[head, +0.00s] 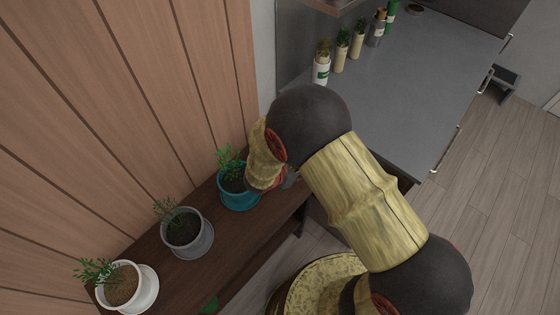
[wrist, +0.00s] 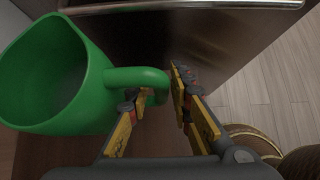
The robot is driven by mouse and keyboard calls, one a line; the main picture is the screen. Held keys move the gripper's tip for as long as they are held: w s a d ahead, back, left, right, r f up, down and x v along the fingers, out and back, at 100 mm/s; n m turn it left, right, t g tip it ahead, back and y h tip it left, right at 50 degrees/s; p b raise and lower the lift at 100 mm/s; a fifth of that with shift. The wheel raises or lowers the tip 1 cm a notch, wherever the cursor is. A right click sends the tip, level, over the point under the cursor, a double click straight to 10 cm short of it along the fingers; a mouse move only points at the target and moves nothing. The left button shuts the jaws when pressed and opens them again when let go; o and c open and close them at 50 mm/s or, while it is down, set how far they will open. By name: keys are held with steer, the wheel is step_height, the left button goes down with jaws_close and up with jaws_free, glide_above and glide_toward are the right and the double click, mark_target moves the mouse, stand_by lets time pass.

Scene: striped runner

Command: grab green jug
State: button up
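The green jug (wrist: 45,85) fills the left side of the wrist view, with its open mouth facing the camera. Its handle (wrist: 140,77) reaches right, into the space between the fingers of my gripper (wrist: 156,90). The fingers are apart, one on each side of the handle's end. A gap shows between the handle and the right finger; contact with the left finger cannot be told. In the head view my arm hides most of the gripper and I cannot make out the jug for sure.
A dark wooden shelf (head: 185,270) holds a teal pot (head: 238,198), a grey pot (head: 187,235) and a white pot (head: 127,287) with plants, close to my arm. A grey counter (head: 420,90) with several bottles stands behind.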

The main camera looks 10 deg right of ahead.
steer(key=x, duration=0.3)
steer(key=shift+d+f+b, duration=0.1)
steer(key=shift+f+b, duration=0.1)
steer(key=shift+b, duration=0.2)
steer(key=shift+r, duration=0.1)
steer(key=c, duration=0.3)
jaws_close()
steer(key=shift+w, duration=0.1)
